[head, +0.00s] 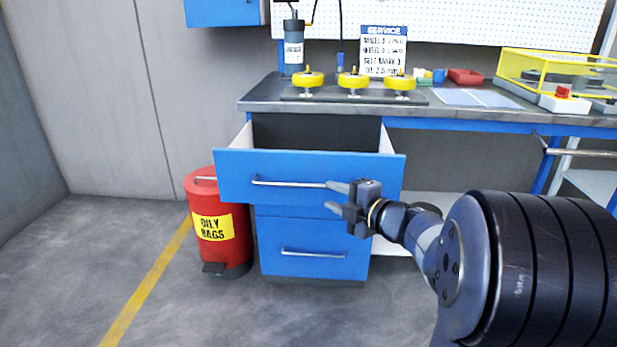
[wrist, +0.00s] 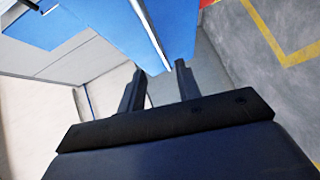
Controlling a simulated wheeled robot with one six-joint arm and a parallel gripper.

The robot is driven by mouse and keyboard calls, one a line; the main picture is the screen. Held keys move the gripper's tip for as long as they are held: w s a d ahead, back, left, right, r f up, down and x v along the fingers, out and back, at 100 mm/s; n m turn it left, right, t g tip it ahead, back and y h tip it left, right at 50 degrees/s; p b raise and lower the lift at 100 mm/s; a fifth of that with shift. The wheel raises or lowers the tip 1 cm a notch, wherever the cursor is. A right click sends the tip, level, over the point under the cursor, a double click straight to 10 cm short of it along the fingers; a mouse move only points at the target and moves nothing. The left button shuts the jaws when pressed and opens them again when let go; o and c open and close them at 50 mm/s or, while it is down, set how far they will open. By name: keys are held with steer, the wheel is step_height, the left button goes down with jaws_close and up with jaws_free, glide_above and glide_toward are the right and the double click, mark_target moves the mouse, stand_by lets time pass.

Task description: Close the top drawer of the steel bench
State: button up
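The steel bench (head: 440,112) has blue drawers on its left side. The top drawer (head: 309,166) stands pulled out, its open inside showing behind the blue front. Its silver bar handle (head: 290,184) runs across the front. A lower drawer (head: 312,250) with its own bar handle is shut. My gripper (head: 332,196) is at the right end of the top drawer's handle, with its fingers apart and pointing left. In the wrist view my gripper's two fingers (wrist: 160,85) are spread with nothing between them, close to the blue front and bar; whether they touch is unclear.
A red oily rags bin (head: 212,222) stands left of the drawers, close to the open drawer's left end. Yellow casters on a dark mat, a bottle (head: 294,48) and a service sign (head: 382,50) are on the benchtop. The floor in front is clear.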

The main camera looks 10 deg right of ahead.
mark_target(308, 186)
steer(key=b+x, duration=0.2)
steer(key=x, duration=0.8)
steer(key=shift+c, duration=0.2)
jaws_close()
